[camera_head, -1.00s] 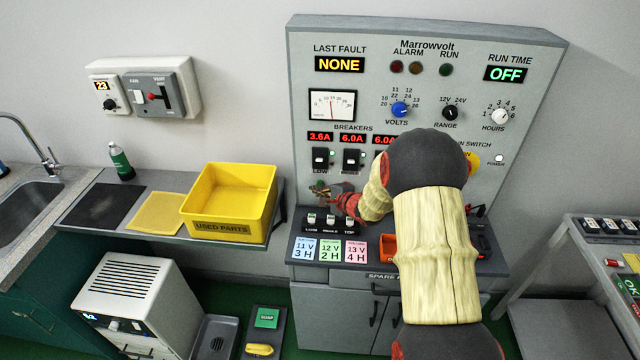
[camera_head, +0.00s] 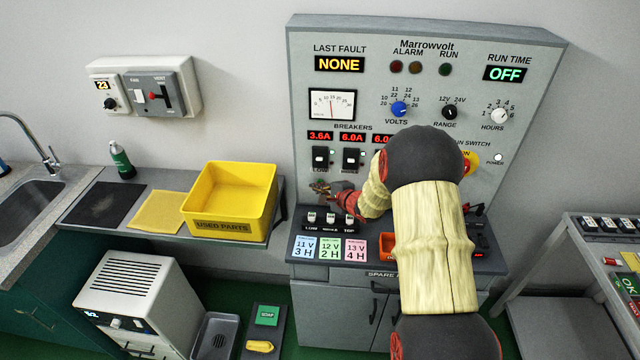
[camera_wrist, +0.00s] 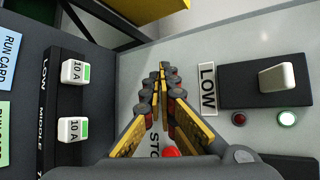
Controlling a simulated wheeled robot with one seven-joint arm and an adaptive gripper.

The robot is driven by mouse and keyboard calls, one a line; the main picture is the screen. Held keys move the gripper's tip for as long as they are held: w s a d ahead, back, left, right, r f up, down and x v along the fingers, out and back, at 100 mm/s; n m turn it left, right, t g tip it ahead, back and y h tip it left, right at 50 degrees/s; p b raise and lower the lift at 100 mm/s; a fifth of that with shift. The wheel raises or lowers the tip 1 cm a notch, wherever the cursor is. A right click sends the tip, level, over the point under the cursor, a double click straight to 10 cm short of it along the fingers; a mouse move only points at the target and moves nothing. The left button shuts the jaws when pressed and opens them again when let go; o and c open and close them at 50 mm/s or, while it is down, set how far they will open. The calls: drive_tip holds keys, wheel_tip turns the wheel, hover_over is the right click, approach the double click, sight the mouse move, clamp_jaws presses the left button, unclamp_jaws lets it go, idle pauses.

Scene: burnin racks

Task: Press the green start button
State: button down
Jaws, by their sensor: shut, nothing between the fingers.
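The green start button does not show; it may be hidden behind my gripper. My gripper (camera_head: 320,188) is at the lower left of the grey Marrowvolt panel (camera_head: 375,40), just below the LOW breaker (camera_head: 320,158). Its fingers are shut and empty, and their tips (camera_wrist: 162,68) point along the panel face beside the LOW label in the wrist view. A red button (camera_wrist: 171,152) and part of a label reading "STO" show between and behind the fingers there. I cannot tell whether the tips touch the panel.
The LOW breaker switch (camera_wrist: 275,78) and two small lamps lie right of the fingers in the wrist view. Below the gripper is a shelf with small white modules (camera_head: 330,218) and coloured run cards (camera_head: 330,248). A yellow bin (camera_head: 232,195) stands to the left.

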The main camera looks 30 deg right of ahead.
drive_tip(key=shift+w+d, duration=0.1)
drive_tip(key=shift+w, duration=0.1)
idle(0.3)
drive_tip(key=shift+s+p, duration=0.15)
drive_tip(key=shift+p, duration=0.2)
drive_tip(key=shift+s+a+p, duration=0.35)
drive_tip(key=shift+s+a, duration=0.15)
drive_tip(key=shift+s, duration=0.1)
drive_tip(key=shift+s+a+p, duration=0.45)
drive_tip(key=shift+s+a, duration=0.25)
drive_tip(key=shift+s, duration=0.35)
drive_tip(key=shift+s+a+p, duration=0.4)
drive_tip(key=shift+s+a, duration=0.3)
drive_tip(key=shift+s, duration=0.3)
